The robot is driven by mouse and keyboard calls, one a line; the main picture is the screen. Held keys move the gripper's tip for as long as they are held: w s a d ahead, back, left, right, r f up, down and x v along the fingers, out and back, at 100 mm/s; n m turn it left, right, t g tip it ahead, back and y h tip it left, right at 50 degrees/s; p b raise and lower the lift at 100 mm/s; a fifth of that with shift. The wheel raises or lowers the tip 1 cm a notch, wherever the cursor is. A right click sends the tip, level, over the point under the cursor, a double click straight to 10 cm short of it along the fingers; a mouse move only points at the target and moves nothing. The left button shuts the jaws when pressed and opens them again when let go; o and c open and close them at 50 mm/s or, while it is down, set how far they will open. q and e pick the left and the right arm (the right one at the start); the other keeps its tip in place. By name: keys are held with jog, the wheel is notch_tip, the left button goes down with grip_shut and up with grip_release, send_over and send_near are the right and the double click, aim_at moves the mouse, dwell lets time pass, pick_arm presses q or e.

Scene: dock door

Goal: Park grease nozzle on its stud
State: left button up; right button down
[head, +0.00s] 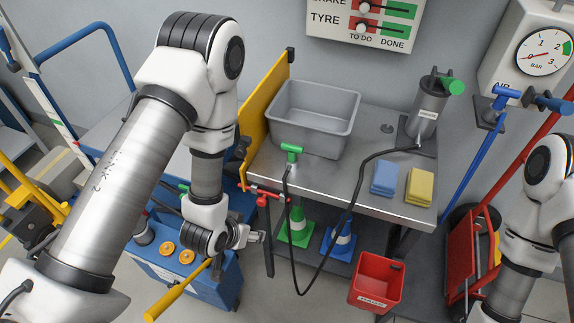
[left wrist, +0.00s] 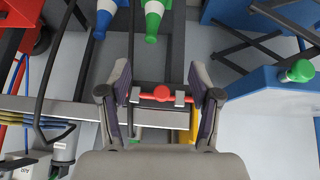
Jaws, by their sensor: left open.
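The grease nozzle (head: 291,152) has a green T-shaped top and stands at the bench's front left. Its black hose (head: 320,265) hangs in a loop below the front edge and runs up to the grey grease pot (head: 427,110). A small dark round fitting (head: 387,128) on the bench top may be the stud; I cannot tell. My left gripper (head: 262,237) is open and empty, below and in front of the bench edge. In the left wrist view, a red T-handle (left wrist: 161,93) shows between its open fingers (left wrist: 161,100). My right gripper is out of view.
The bench (head: 330,185) holds a grey bin (head: 310,118), blue sponges (head: 384,177) and yellow sponges (head: 420,186). A yellow panel (head: 265,105) stands at its left end. Cones (head: 297,226) stand underneath.

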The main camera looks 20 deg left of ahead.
aim_at(290, 160)
pick_arm(q)
jog(key=w+r+t+b, duration=0.1)
jog(key=w+b, duration=0.1)
jog(key=w, duration=0.1)
jog(key=w+d+r+t+b, duration=0.1)
jog(key=w+r+t+b, duration=0.1)
jog(key=w, duration=0.1)
jog(key=w+d+r+m+t+h+b, duration=0.1)
jog(key=w+r+b, duration=0.1)
jog(key=w, duration=0.1)
jog(key=shift+w+d, duration=0.2)
jog(key=shift+d, duration=0.05)
jog(key=w+d+r+t+b, duration=0.1)
jog(key=w+r+t+b, duration=0.25)
jog(key=r, duration=0.25)
jog(key=shift+m+g+h, duration=0.3)
jog(key=shift+m+g, duration=0.05)
jog(key=shift+m, duration=0.05)
jog(key=p+x, duration=0.1)
jog(key=x, duration=0.7)
jog(key=shift+s+d, duration=0.1)
jog(key=shift+d, duration=0.1)
jog(key=shift+s, duration=0.1)
grip_shut()
